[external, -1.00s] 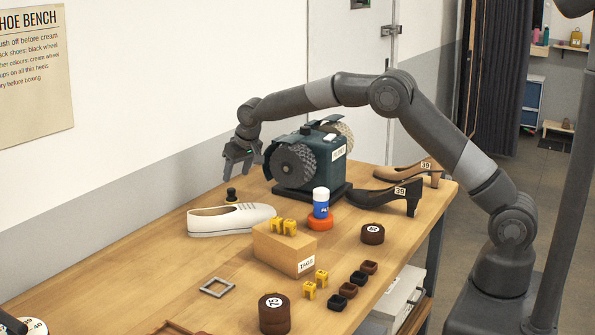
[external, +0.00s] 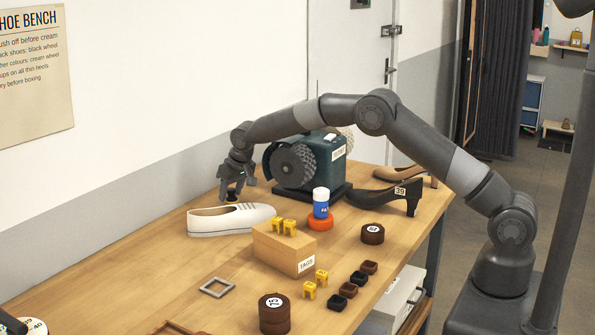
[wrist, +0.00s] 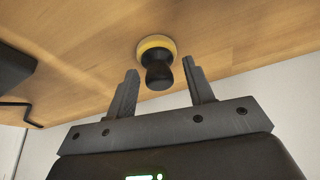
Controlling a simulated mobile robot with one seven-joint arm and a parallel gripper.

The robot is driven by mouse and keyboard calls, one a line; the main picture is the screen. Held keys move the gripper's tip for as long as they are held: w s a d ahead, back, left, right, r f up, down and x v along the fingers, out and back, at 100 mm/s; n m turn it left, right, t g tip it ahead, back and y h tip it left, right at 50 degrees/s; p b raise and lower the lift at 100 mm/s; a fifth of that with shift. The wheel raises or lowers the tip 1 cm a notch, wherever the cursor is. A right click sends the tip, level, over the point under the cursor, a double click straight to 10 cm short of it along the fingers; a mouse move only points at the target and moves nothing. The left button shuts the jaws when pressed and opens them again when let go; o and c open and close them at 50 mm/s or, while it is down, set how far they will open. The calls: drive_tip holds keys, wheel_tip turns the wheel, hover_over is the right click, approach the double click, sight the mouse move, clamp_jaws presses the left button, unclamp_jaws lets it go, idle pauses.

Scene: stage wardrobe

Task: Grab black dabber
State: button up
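The black dabber (external: 232,196) stands upright on the bench behind the white shoe, mostly covered by my gripper in the external view. In the wrist view the dabber (wrist: 157,70) shows a black waisted handle and a yellowish round base, on the wood. My gripper (external: 233,192) is just above and around it in the external view. In the wrist view my gripper (wrist: 163,82) is open, its two fingers apart with the dabber's handle between and slightly beyond their tips. I see a gap on each side; whether anything touches cannot be told.
A white shoe (external: 222,220) lies close in front of the dabber. The green brushing machine (external: 322,160) stands to the right, near my gripper. The wall is close behind.

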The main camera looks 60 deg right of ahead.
drive_tip(key=c, duration=0.8)
